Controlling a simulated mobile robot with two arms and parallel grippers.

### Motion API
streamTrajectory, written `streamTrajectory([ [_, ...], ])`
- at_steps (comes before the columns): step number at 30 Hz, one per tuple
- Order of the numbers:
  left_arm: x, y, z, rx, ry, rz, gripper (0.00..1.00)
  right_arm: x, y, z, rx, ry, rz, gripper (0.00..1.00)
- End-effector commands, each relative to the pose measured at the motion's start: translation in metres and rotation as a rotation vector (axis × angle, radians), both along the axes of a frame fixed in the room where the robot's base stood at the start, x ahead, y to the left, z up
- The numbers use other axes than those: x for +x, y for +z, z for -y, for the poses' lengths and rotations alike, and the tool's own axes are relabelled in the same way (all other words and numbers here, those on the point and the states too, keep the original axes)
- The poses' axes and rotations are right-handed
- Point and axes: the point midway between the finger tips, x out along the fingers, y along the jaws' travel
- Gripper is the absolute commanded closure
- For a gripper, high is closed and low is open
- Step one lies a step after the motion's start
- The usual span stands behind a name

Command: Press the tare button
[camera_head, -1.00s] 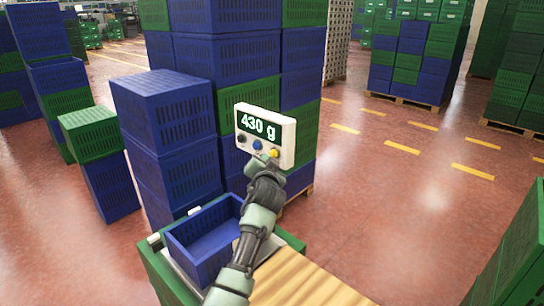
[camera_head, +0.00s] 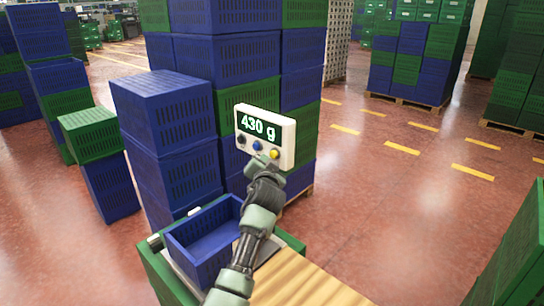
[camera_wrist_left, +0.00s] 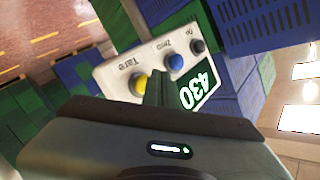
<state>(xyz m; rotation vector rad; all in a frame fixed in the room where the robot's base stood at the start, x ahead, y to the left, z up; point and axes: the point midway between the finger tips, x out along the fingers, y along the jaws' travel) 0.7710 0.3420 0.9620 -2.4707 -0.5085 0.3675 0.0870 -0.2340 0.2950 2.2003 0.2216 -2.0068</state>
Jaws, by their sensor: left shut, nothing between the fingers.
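The white scale display box (camera_head: 288,142) reads 430 g in the head view. Its front has a black button (camera_head: 241,139), a blue button (camera_head: 257,145) and a yellow button (camera_head: 274,154). In the left wrist view the label "Tare" stands beside the yellow button (camera_wrist_left: 138,84) and "Zero" beside the blue button (camera_wrist_left: 174,62). My left gripper (camera_head: 263,162) is shut and empty, with its tip just in front of the box near the yellow and blue buttons. I cannot tell whether it touches a button. My right gripper is out of view.
An empty-looking blue crate (camera_head: 184,260) stands below the display box, partly behind my left arm. A wooden surface (camera_head: 310,287) lies to its right. Tall stacks of blue and green crates (camera_head: 165,115) stand close behind and left. The red floor (camera_head: 400,215) is open at right.

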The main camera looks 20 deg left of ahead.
Motion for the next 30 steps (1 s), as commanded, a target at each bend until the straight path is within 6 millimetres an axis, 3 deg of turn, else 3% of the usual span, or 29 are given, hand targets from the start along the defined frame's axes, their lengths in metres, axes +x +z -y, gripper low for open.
streamTrajectory([
  [30,0.0081,0.0000,0.0027,0.000,0.000,0.000,1.00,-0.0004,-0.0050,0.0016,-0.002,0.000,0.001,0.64],
])
